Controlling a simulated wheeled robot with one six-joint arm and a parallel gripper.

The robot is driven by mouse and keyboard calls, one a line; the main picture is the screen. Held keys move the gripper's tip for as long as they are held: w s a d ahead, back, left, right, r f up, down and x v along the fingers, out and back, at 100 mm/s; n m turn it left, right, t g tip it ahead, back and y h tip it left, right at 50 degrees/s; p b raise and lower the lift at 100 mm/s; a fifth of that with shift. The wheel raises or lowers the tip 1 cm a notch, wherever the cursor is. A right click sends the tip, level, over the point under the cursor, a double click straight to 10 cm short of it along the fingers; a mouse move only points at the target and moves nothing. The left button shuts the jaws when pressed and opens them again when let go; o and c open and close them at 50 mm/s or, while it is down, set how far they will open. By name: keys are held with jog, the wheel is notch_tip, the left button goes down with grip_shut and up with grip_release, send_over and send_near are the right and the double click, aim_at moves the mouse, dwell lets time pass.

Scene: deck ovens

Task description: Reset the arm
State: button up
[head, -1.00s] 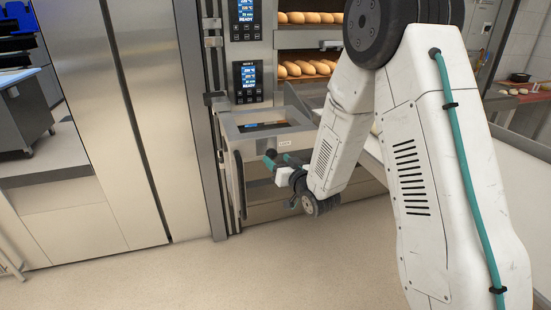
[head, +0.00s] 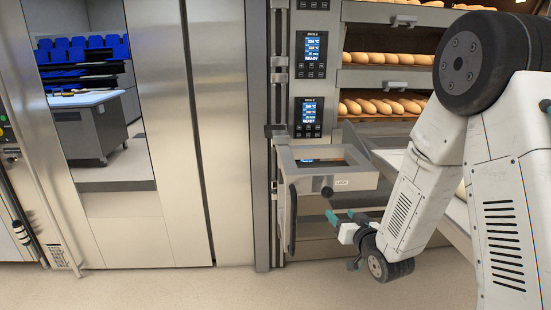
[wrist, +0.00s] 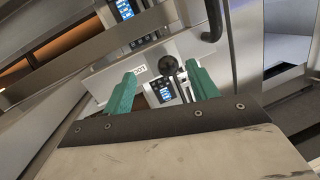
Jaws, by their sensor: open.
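My gripper (head: 342,216) is open and empty, with teal fingers spread apart. In the head view it is just below and right of a black knob (head: 327,191) on the front of a grey metal frame (head: 357,180) at the deck oven. In the wrist view the gripper (wrist: 163,88) points at this frame. The black knob (wrist: 172,66) shows between the fingertips, beyond them, and the fingers do not grip it. A small white label (head: 341,182) sits right of the knob. My arm stretches in from the right.
Loaves (head: 383,107) lie on the oven decks behind, beside lit control panels (head: 309,117). A steel cabinet (head: 222,130) stands left of the oven. Further left, a work table (head: 92,98) stands in front of blue crates (head: 80,48). A strip of floor (head: 180,285) in front is clear.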

jog(key=s+d+f+g+h, duration=0.2)
jog(key=s+f+g, duration=0.2)
jog(key=f+g, duration=0.3)
jog(key=s+d+r+g+h, duration=0.15)
jog(key=s+g, duration=0.25)
jog(key=s, duration=0.4)
jog(key=s+a+r+g, duration=0.1)
jog(key=s+r+g, duration=0.1)
jog(key=s+r, duration=0.8)
jog(key=s+a+r+g, duration=0.1)
jog(key=s+r, duration=1)
jog(key=s, duration=0.4)
jog(key=shift+s+a+r+g, duration=0.2)
jog(key=shift+s+a+g, duration=0.05)
jog(key=shift+s+g, duration=0.15)
